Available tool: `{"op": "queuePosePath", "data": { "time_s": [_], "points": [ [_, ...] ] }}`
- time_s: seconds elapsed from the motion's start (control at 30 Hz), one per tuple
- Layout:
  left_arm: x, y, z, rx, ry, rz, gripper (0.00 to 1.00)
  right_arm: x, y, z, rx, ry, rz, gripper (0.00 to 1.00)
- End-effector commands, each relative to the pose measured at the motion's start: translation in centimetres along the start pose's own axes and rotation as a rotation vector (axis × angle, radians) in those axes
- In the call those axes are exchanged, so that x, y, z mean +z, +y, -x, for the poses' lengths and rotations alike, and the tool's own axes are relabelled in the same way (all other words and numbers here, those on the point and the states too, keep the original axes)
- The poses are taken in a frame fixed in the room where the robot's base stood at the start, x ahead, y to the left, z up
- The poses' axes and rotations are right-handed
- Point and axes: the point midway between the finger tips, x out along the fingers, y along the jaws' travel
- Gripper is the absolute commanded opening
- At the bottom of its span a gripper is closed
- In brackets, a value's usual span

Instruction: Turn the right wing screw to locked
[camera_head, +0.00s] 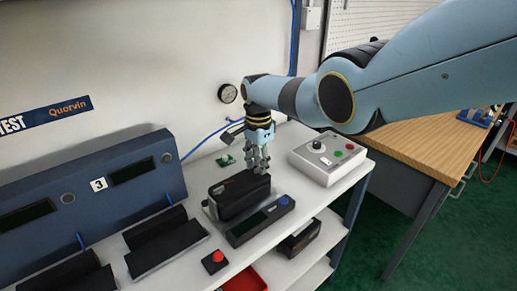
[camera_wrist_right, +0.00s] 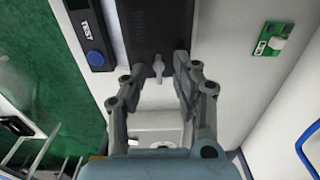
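The black valve positioner (camera_head: 240,194) stands on the white bench in the head view; its dark housing fills the top middle of the right wrist view (camera_wrist_right: 158,25). A small grey wing screw (camera_wrist_right: 158,67) sticks out at its near end in the wrist view, its wing roughly along the picture's vertical. My right gripper (camera_head: 258,168) points down over the right end of the positioner. In the wrist view its fingers (camera_wrist_right: 159,70) are apart on either side of the wing screw, with gaps visible and no clear contact. Screw markings cannot be read. My left gripper is not in view.
A long dark tester with a blue button (camera_head: 262,220) lies in front of the positioner. A white control box (camera_head: 330,160) stands to the right. A small green board (camera_head: 225,160) lies behind. A red push button (camera_head: 215,261) sits near the front edge.

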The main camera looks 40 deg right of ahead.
Motion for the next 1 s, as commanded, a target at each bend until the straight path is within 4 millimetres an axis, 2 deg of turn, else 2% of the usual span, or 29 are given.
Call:
{"op": "queuePosePath", "data": {
  "time_s": [0.2,0.4,0.6,0.77,1.0],
  "points": [
    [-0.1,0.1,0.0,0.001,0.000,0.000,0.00,0.0,0.1,2.2,-0.002,0.001,0.000,0.29],
    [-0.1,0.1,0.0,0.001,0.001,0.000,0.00,-0.1,-0.1,6.9,-0.005,0.002,0.001,0.29],
    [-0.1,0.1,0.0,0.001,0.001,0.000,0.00,-0.1,0.0,10.4,-0.002,0.002,-0.001,0.29],
    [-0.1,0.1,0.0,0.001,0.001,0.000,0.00,-0.1,0.0,11.5,-0.001,0.001,-0.001,0.29],
    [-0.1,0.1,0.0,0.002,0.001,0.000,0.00,-0.1,0.0,11.7,0.000,0.001,-0.001,0.29]
  ]
}}
